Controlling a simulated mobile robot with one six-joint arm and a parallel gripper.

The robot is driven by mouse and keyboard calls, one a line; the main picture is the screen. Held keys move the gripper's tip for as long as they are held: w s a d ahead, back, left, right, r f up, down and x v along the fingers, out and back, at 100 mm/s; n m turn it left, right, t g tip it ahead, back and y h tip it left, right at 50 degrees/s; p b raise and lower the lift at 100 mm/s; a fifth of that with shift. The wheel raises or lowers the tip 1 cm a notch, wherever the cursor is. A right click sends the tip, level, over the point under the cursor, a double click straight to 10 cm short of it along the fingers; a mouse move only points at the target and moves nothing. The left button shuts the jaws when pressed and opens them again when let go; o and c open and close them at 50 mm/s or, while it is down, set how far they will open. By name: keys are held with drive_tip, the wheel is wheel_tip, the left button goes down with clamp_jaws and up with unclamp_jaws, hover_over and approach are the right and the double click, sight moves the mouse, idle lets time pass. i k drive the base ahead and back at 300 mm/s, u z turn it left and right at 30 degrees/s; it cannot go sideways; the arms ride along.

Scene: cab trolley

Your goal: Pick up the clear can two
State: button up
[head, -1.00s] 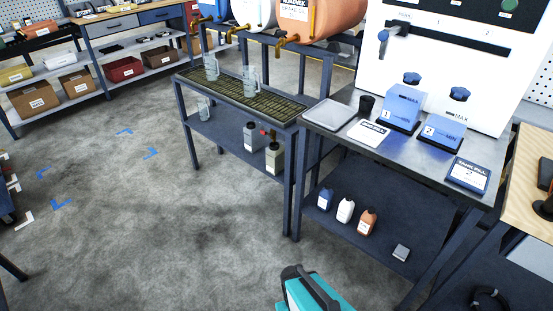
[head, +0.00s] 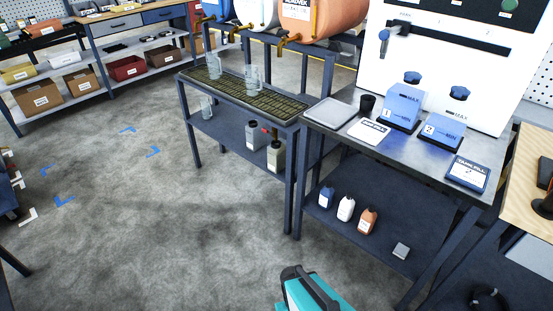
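Two clear handled vessels stand upright on the slatted top of the dark bench, one at the left (head: 213,67) and one nearer the middle (head: 252,78). A third clear vessel (head: 206,108) stands on that bench's lower shelf. Two pale grey canisters with white labels, one behind (head: 251,138) and one in front (head: 275,158), stand on the same shelf. Their labels are too small to read, so I cannot tell which thing is clear can two. My gripper is not in view.
A steel-topped bench (head: 335,112) at right carries blue boxes marked 1 (head: 402,108) and 2 (head: 442,131). Small blue, white and orange bottles stand below. A teal object with a black handle (head: 308,292) is at the bottom edge. The grey floor (head: 150,220) at left is largely clear.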

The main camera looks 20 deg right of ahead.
sight(276, 151)
drive_tip(key=u, duration=0.2)
drive_tip(key=k, duration=0.75)
drive_tip(key=u, duration=0.55)
drive_tip(key=k, duration=0.6)
drive_tip(key=z, duration=0.35)
drive_tip(key=i, duration=1.7)
drive_tip(key=u, duration=0.65)
drive_tip(key=i, duration=0.8)
drive_tip(key=u, duration=0.55)
